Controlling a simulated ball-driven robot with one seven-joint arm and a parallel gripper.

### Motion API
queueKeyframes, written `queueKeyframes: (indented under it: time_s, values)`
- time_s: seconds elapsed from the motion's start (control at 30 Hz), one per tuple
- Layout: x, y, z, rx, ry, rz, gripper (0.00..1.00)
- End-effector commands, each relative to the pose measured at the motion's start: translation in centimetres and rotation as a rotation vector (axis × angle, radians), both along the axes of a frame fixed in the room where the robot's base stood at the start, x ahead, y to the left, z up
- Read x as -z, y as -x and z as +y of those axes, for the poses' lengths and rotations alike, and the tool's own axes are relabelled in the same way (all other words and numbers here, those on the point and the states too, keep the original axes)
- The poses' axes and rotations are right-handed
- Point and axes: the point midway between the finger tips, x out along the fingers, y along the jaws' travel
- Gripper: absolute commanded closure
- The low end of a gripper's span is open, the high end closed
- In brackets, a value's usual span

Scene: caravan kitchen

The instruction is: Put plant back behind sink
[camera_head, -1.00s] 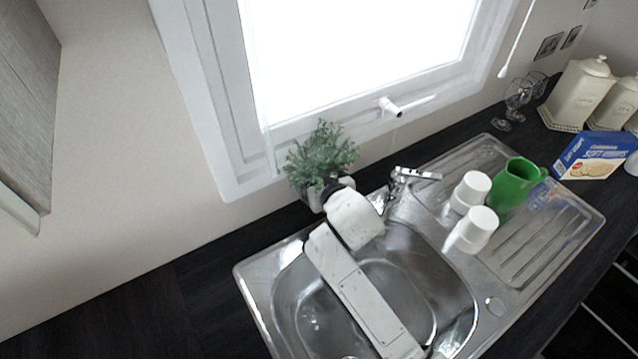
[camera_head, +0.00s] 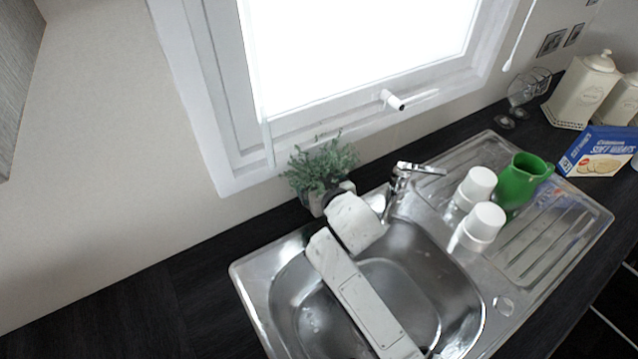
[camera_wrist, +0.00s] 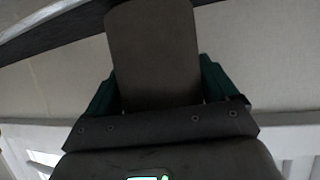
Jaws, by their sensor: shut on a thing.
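My gripper (camera_wrist: 155,75) is shut on the pot. In the wrist view its green fingers sit on either side of a smooth grey-brown surface, which looks like the pot (camera_wrist: 152,40). In the head view my wrist hides the fingers and part of the pot. I cannot tell whether the pot touches the worktop.
Two white cups (camera_head: 478,184) and a green jug (camera_head: 518,182) stand on the drainer, right of the tap. A blue box (camera_head: 598,150), glasses (camera_head: 524,88) and cream canisters (camera_head: 583,90) are farther right. The dark worktop (camera_head: 130,290) left of the sink is clear.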

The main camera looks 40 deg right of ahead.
Motion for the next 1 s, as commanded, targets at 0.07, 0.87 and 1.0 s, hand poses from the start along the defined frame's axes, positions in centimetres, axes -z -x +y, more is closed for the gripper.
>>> queueKeyframes:
  time_s: [0.07, 0.87, 1.0]
  values:
    - [0.5, 0.0, 0.0, -0.001, -0.002, 0.0, 0.75]
    - [1.1, 0.3, 0.2, -0.003, -0.009, 0.013, 0.0]
    - [0.4, 1.1, 0.5, -0.004, -0.009, 0.014, 0.0]
